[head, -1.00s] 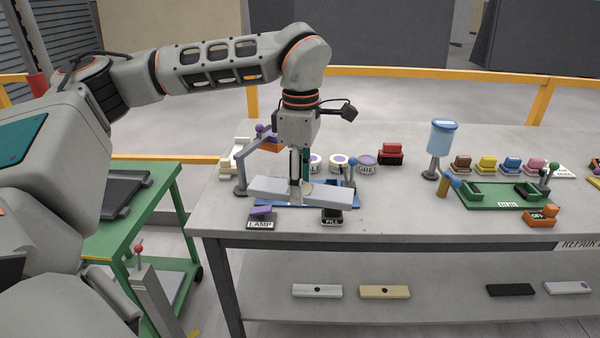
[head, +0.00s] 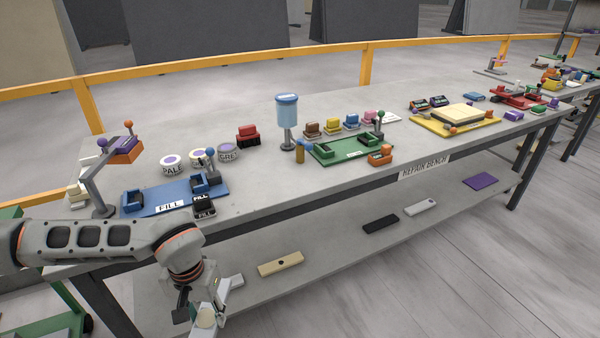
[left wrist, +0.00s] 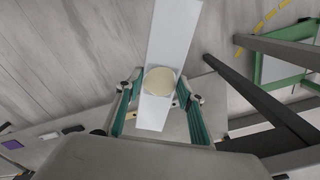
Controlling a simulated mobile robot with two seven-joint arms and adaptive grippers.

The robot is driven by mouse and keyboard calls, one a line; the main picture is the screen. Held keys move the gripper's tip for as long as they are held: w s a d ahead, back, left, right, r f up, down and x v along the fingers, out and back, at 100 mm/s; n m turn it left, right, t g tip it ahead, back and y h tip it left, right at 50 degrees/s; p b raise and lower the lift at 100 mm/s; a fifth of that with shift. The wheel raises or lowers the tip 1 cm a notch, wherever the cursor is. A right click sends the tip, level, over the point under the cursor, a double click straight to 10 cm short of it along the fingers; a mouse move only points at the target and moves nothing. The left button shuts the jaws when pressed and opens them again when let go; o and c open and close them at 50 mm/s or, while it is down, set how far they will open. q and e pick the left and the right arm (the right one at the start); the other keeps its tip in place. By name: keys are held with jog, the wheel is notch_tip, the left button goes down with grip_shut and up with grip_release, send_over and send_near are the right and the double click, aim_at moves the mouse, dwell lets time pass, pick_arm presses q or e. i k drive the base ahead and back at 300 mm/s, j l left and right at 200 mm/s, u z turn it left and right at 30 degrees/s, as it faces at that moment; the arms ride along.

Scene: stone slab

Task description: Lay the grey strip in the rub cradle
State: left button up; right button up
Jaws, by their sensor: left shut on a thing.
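My left gripper (head: 203,308) is low in front of the bench's left part in the head view. It is shut on the light grey strip (left wrist: 172,35), which has a round cream patch in its middle. In the left wrist view the green fingers of my left gripper (left wrist: 160,95) sit on both sides of the strip near the patch. In the head view the strip is seen nearly end-on and is partly hidden. The rub cradle (head: 345,150) is the green plate with dark green blocks on the bench, and it is empty. My right gripper is not in view.
The blue fill cradle (head: 160,201) is empty at the bench's left, beside a grey post with an orange block. A blue-topped dispenser (head: 287,112) stands left of the green cradle. Coloured blocks (head: 333,124) line up behind it. An orange block (head: 380,156) sits at its front right.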

aim_at(346, 144)
jog(key=i+l+u, duration=0.15)
jog(key=l, duration=0.3)
jog(key=i+l+u, duration=0.15)
jog(key=l, duration=0.3)
jog(key=i+l+u, duration=0.15)
jog(key=l, duration=0.35)
jog(key=i+l+u, duration=0.15)
jog(key=l, duration=0.4)
jog(key=i+l+u, duration=0.15)
jog(key=l, duration=0.35)
jog(key=i+l+u, duration=0.15)
jog(key=l, duration=0.4)
